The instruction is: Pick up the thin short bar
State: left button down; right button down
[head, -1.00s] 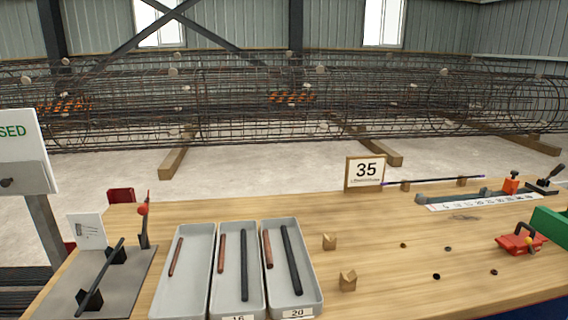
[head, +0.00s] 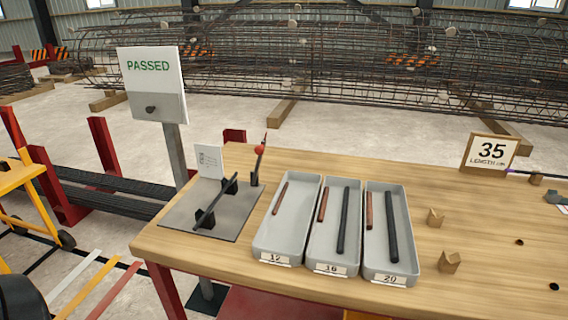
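A thin short reddish-brown bar (head: 280,198) lies alone in the left grey tray (head: 262,238), whose label seems to read 12. The middle tray (head: 321,254) holds a thicker short reddish bar (head: 323,205) and a long dark bar (head: 343,220). The right tray (head: 405,268), labelled 20, holds another short reddish bar (head: 369,210) and a thick dark bar (head: 390,227). Neither of my grippers shows in the head view.
The trays stand on a wooden table (head: 450,205). A small red-knobbed lever (head: 259,150) stands behind the plate. A PASSED sign (head: 150,80) stands beyond the table's left end.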

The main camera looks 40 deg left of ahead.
aim_at(198, 225)
jog(key=k, duration=1.3)
jog(key=u, duration=0.65)
jog(key=i, duration=1)
jog(key=u, duration=0.55)
jog(key=i, duration=0.5)
